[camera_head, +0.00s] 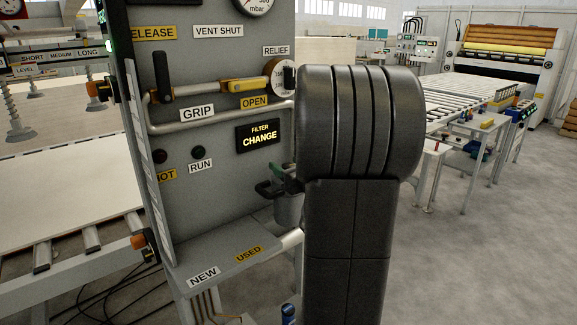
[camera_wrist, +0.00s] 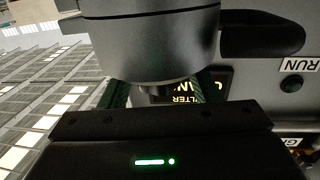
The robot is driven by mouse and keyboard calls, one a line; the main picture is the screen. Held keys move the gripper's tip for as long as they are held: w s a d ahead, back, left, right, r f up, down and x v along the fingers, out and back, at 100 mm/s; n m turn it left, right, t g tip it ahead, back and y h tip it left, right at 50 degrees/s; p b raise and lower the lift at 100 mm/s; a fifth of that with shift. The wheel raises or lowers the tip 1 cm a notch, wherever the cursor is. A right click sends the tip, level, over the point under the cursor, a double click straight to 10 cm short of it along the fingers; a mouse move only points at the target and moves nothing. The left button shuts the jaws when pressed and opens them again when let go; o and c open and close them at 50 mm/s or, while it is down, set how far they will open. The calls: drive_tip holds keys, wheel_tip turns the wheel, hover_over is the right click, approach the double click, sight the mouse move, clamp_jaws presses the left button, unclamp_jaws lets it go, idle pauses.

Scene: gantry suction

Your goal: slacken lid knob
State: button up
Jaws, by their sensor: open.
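The grey filter canister (camera_head: 289,212) stands at the panel's right edge in the head view, partly hidden behind my arm. The lid's dark knob (camera_wrist: 158,89) shows small and dim between my fingers. My gripper (camera_wrist: 163,92) is open, one finger on each side of the knob; I cannot tell whether they touch it.
The panel (camera_head: 215,75) behind carries a lit FILTER CHANGE display (camera_head: 258,135), valve handles and pipes. A shelf (camera_head: 225,253) with NEW and USED labels lies below, bare on top. A conveyor (camera_head: 465,100) stands farther right. Open floor lies at right.

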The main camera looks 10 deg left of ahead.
drive_tip(key=c, duration=1)
drive_tip(key=n+g+y+p, duration=0.2)
drive_tip(key=g+p, duration=0.1)
drive_tip(key=shift+d+r, duration=0.1)
drive_tip(key=shift+d, duration=0.05)
drive_tip(key=shift+n+g+y+p, duration=0.75)
drive_tip(key=shift+n+g, duration=0.4)
drive_tip(key=shift+g, duration=0.35)
drive_tip(key=shift+n+g+y+p, duration=0.75)
drive_tip(key=shift+n+g, duration=0.4)
drive_tip(key=shift+g, duration=0.35)
drive_tip(key=o, duration=1)
